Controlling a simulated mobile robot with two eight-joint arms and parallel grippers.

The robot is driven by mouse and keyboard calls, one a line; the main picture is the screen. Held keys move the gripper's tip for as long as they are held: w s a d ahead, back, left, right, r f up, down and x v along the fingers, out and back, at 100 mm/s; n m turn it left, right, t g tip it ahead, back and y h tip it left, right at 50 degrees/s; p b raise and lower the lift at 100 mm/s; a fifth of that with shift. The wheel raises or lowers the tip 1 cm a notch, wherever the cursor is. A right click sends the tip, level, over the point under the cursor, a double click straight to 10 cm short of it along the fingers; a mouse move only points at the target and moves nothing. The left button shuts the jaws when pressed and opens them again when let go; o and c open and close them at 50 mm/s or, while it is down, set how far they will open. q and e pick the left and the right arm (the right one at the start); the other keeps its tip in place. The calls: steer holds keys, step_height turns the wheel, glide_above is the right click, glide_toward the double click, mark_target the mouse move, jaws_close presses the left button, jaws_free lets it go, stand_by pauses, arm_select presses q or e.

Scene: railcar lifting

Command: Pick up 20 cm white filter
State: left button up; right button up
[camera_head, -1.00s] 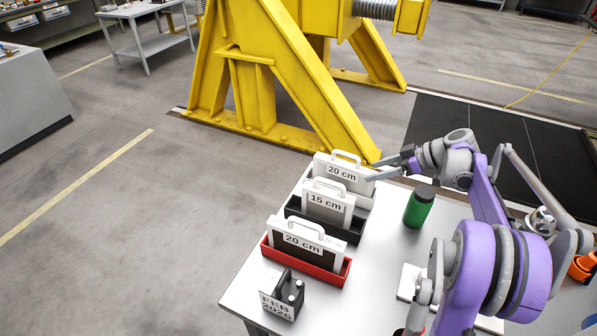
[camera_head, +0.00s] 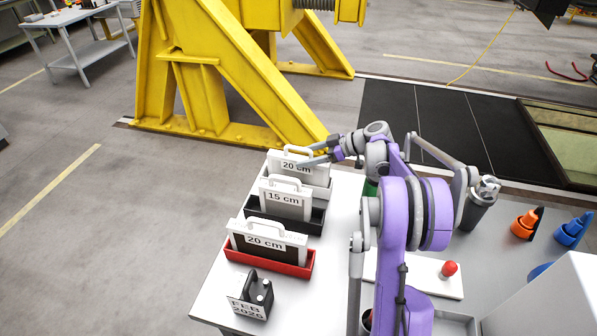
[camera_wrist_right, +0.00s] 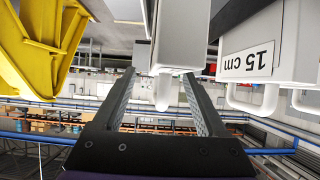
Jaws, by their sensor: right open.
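The white 20 cm filter (camera_head: 294,170) stands upright in a white tray (camera_head: 319,190) at the back of the table, handle up. My right gripper (camera_head: 307,162) is open at its upper right side. In the right wrist view, which looks upside down, the handle (camera_wrist_right: 162,92) of a white filter lies between the two open fingers (camera_wrist_right: 158,95). I cannot tell whether they touch it. The filter's body (camera_wrist_right: 181,35) shows beyond. My left gripper is not in view.
A 15 cm filter (camera_head: 286,201) stands in a black tray (camera_head: 288,226) close in front. Another 20 cm filter (camera_head: 265,241) stands in a red tray (camera_head: 285,268). A green bottle (camera_head: 370,188) is partly hidden behind my right arm. A yellow stand (camera_head: 215,80) rises behind the table.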

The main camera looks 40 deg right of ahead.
mark_target(298, 157)
steer(key=x, duration=0.3)
steer(key=shift+w+a+r, duration=0.1)
steer(key=shift+w+a, duration=0.1)
steer(key=shift+w, duration=0.05)
steer(key=shift+s, duration=0.15)
steer(key=shift+c, duration=1.1)
jaws_close()
